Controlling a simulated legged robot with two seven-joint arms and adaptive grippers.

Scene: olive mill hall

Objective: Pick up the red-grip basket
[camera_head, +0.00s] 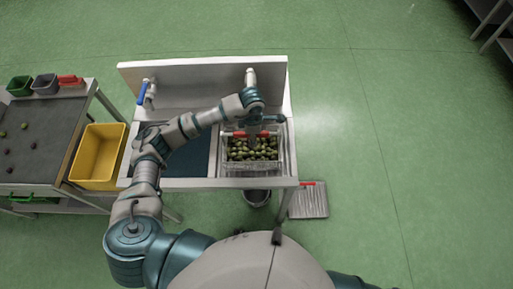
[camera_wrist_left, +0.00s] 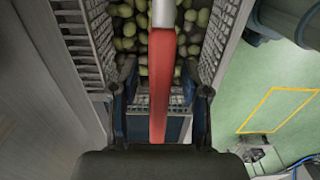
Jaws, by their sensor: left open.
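The red-grip basket (camera_head: 224,158) is a wire basket full of green and dark olives (camera_head: 255,151). It sits in the right part of the sink unit, and its red grip (camera_head: 239,134) spans across the top. My left gripper (camera_head: 253,137) is above the basket at the grip. In the left wrist view, the red grip (camera_wrist_left: 159,80) runs between the two open fingers of my left gripper (camera_wrist_left: 162,88), with a gap on each side. The basket's mesh wall (camera_wrist_left: 85,42) shows beside it. My right gripper is not in view.
The sink unit (camera_head: 205,70) has a blue-handled tap (camera_head: 143,92) and a blue-grey basin (camera_head: 188,162). A yellow crate (camera_head: 97,157) and a sorting table (camera_head: 45,135) stand left. A bucket (camera_head: 257,197) and a red-handled flat tray (camera_head: 309,203) are on the floor. Floor to the right is clear.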

